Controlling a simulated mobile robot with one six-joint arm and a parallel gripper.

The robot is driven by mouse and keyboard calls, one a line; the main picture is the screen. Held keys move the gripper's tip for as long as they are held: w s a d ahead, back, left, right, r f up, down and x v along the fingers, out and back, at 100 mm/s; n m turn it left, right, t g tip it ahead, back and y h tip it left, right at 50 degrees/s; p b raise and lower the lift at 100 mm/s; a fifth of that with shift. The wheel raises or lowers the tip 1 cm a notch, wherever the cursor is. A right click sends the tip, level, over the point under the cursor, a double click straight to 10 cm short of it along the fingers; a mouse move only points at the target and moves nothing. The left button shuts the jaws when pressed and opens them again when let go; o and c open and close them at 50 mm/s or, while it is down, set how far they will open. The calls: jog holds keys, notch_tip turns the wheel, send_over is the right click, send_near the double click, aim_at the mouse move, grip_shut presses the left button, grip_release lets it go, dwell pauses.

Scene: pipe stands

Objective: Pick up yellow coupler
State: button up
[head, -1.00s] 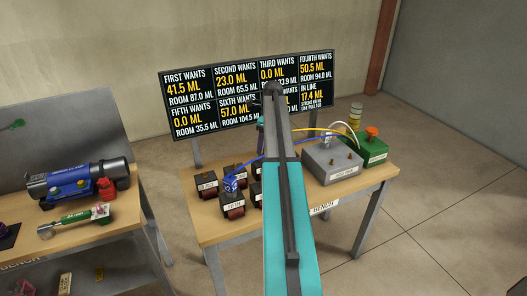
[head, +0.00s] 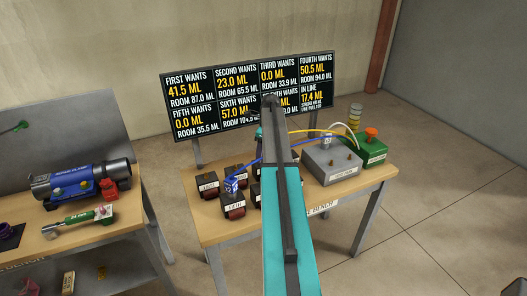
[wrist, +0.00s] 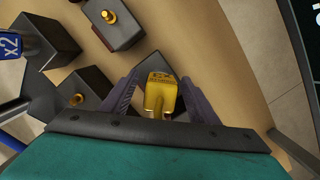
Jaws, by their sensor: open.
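The yellow coupler (wrist: 161,94), with dark lettering on its top, sits at a dark block in the wrist view. My gripper (wrist: 159,82) is open, with one dark finger on each side of the coupler. I cannot tell whether either finger touches it. The lower part of the coupler is partly hidden by my wrist. In the head view my arm hides the coupler and the gripper's fingers; a yellow hose (head: 309,131) runs behind the arm.
A blue coupler (head: 231,186) sits on a neighbouring black block, marked x2 in the wrist view (wrist: 12,45). Other black blocks with brass fittings (wrist: 109,16) stand close by. A grey box (head: 331,160) and green unit (head: 368,150) are at the right. A display board (head: 203,100) stands behind.

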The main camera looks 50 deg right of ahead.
jog(key=shift+w+f, duration=0.1)
jog(key=shift+f, duration=0.55)
jog(key=c, duration=1.1)
jog(key=shift+c, duration=0.2)
jog(key=shift+r+b, duration=0.95)
jog(key=shift+r, duration=0.75)
jog(key=s+a+b, duration=0.1)
jog(key=s, duration=0.4)
jog(key=s+a+r+b, duration=0.1)
jog(key=s+b, duration=0.1)
jog(key=s, duration=0.3)
jog(key=s+a+b, duration=0.1)
jog(key=s, duration=0.4)
jog(key=shift+s+a+r+b, duration=0.2)
jog(key=shift+s+r+b, duration=0.1)
jog(key=shift+s, duration=0.05)
